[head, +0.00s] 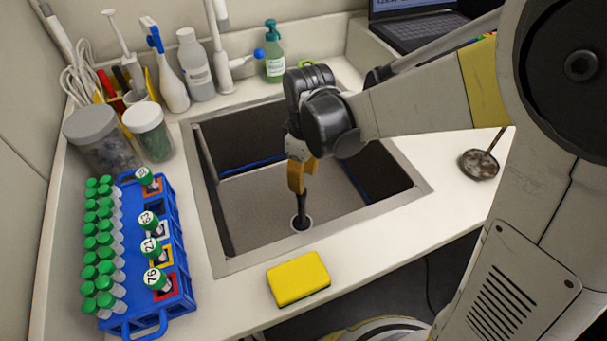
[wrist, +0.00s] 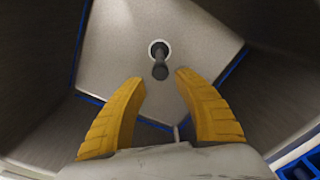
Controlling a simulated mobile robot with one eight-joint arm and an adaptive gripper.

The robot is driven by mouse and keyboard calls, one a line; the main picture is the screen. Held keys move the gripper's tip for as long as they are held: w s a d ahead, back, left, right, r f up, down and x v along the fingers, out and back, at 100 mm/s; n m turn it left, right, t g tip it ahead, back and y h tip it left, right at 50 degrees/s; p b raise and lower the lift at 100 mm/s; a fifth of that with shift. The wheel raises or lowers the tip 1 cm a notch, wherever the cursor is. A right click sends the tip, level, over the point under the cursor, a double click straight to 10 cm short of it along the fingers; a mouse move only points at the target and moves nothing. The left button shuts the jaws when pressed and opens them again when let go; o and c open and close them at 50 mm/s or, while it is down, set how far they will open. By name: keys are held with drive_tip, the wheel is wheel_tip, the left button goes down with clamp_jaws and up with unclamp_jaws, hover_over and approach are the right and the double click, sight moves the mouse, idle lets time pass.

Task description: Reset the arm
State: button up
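My arm reaches in from the right, and my gripper (head: 299,178) points down over the sink (head: 270,200). In the wrist view my gripper (wrist: 161,78) shows two yellow fingers spread apart, with nothing held between them. Beyond the fingertips a dark upright rod (wrist: 160,68) stands at the round drain on the sink floor. In the head view this dark rod (head: 302,208) shows just below the fingers. I cannot tell how far the fingertips are from it.
A blue rack (head: 176,215) with green-capped tubes stands left of the sink. A yellow sponge (head: 298,279) lies at the front edge. Jars (head: 150,133), bottles (head: 195,68) and a green soap bottle (head: 274,55) line the back. A laptop (head: 415,28) sits back right.

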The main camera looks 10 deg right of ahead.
drive_tip(key=shift+r, duration=0.35)
drive_tip(key=shift+d+r, duration=0.15)
drive_tip(key=shift+r, duration=0.05)
drive_tip(key=s+d+r+m+t, duration=0.7)
drive_tip(key=s+d+r+m, duration=0.3)
drive_tip(key=d+r+m, duration=0.1)
drive_tip(key=shift+s+d, duration=0.25)
drive_tip(key=shift+d, duration=0.6)
